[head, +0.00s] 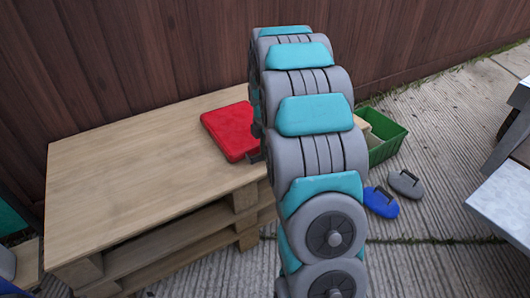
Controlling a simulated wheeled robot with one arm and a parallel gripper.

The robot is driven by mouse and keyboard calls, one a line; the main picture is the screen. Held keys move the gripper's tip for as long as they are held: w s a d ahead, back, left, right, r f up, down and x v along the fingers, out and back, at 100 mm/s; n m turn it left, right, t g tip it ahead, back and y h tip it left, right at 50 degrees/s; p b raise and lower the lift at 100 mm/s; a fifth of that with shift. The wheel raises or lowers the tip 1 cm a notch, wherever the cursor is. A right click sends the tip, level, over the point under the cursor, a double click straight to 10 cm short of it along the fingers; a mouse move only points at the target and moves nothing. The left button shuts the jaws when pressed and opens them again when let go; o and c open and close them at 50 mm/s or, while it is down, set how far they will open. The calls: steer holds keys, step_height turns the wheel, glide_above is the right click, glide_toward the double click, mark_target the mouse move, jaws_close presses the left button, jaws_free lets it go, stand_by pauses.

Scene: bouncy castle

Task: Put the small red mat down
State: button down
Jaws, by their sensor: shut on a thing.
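The small red mat (228,131) is a flat, padded-looking red slab with rounded corners. It is at the right end of the wooden pallet table (125,170), over its top. I cannot tell whether it touches the boards or is held just above them. My gripper (254,157) is at the mat's right edge and shut on it. Only a small dark part of the gripper shows. My arm hides the rest of it and the mat's far right side.
The table's left and middle top is bare. A brown wooden fence stands behind it. Right of my arm, a green crate (388,150), a blue object (381,203) and a grey handled object (406,184) are on the concrete. A grey metal surface (505,205) is at the right edge.

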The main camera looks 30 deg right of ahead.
steer(key=c, duration=1)
jaws_free()
step_height(320, 180, up, 11)
steer(key=s+a+r+m, duration=0.3)
steer(key=s+a, duration=0.3)
steer(key=a, duration=0.1)
steer(key=s+a+f+m, duration=0.1)
steer(key=s+a+m, duration=0.3)
steer(key=s, duration=0.6)
steer(key=s+a+f+m+g, duration=0.1)
steer(key=s+a+m, duration=0.3)
steer(key=s, duration=0.6)
steer(key=s+a+f+m, duration=0.2)
steer(key=s+a+m, duration=0.2)
steer(key=s+m, duration=0.3)
steer(key=shift+s+a+f+g, duration=0.15)
steer(key=shift+s+a+g, duration=0.05)
steer(key=shift+s, duration=0.6)
steer(key=shift+s+a+f+g, duration=0.1)
steer(key=shift+s+a+g, duration=0.1)
steer(key=shift+s, duration=0.6)
